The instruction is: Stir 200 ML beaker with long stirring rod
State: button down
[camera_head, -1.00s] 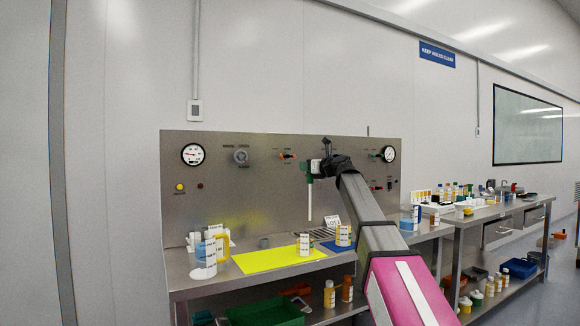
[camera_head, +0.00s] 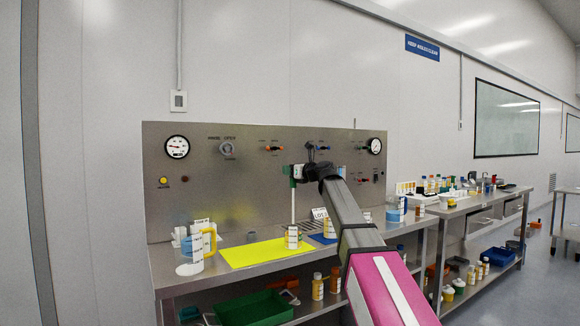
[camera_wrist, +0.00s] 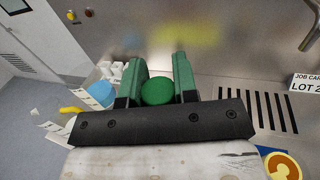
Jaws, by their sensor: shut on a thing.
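My gripper (camera_head: 296,172) is shut on the long stirring rod (camera_head: 293,205), which hangs upright as a thin white shaft in the head view. In the wrist view the rod's round green top (camera_wrist: 158,92) sits between the green fingers of my gripper (camera_wrist: 158,74). The rod's lower end is at the rim of a small labelled beaker (camera_head: 293,238) on the yellow mat; I cannot tell whether it is inside. A second small labelled beaker (camera_head: 329,230) stands by the blue mat. The labels are too small to read, so I cannot tell which is the 200 ML beaker.
A jug with a yellow handle (camera_head: 210,243) stands with other labelled vessels on the bench's left. The yellow mat (camera_head: 245,253) is otherwise bare. A LOT card (camera_head: 320,213) stands behind the beakers. A steel panel with gauges (camera_head: 177,147) backs the bench.

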aim_at(293, 190)
notch_tip(293, 190, down, 8)
dwell(0.9)
jog(key=shift+s+a, duration=0.1)
dwell(0.5)
